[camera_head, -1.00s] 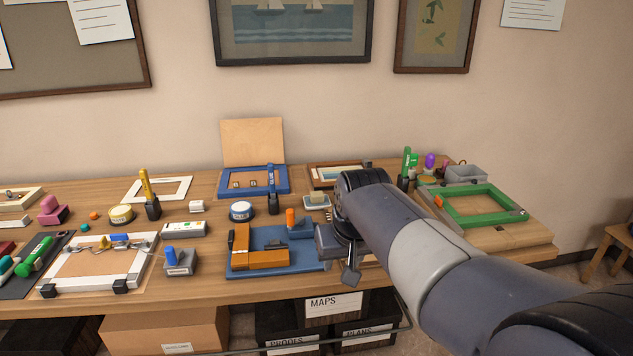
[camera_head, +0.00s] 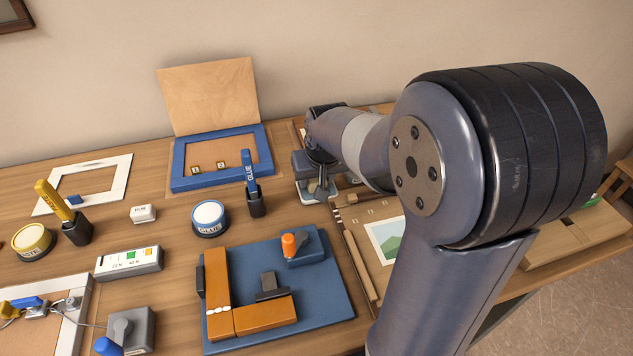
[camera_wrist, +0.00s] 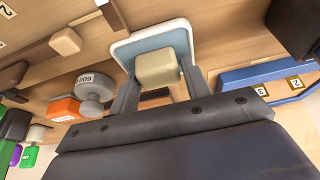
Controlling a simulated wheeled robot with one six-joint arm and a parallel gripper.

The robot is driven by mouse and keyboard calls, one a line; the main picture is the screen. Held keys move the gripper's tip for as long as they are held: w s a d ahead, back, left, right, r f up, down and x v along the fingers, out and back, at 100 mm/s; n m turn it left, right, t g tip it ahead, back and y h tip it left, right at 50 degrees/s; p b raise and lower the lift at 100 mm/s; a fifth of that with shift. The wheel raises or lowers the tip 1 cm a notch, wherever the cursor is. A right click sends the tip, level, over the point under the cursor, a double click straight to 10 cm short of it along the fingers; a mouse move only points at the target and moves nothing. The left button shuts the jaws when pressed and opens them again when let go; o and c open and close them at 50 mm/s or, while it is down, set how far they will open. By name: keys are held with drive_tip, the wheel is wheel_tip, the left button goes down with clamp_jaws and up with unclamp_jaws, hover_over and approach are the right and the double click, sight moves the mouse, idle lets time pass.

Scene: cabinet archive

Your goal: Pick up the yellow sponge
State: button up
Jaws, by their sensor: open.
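The sponge, a pale yellow block (camera_wrist: 157,68), sits on a small light-blue tray with a white rim (camera_wrist: 122,48) in the wrist view. My gripper (camera_wrist: 155,76) is open, with one finger on each side of the sponge. The fingers show no clear contact with it. In the head view my gripper (camera_head: 318,186) is low over the same tray (camera_head: 304,193), behind the blue board. My gripper mostly hides the sponge there.
A grey weight (camera_wrist: 93,87) and an orange block (camera_wrist: 65,108) are left of the tray in the wrist view. A blue frame (camera_head: 181,160) stands left of my gripper, with a glue holder (camera_head: 256,206) nearby. My arm covers the right side.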

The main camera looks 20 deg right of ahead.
drive_tip(key=shift+f, duration=0.15)
drive_tip(key=c, duration=0.6)
wheel_tip(320, 180, up, 10)
drive_tip(key=shift+p, duration=0.3)
drive_tip(key=o, duration=0.4)
drive_tip(key=shift+c, duration=0.2)
drive_tip(key=c, duration=0.3)
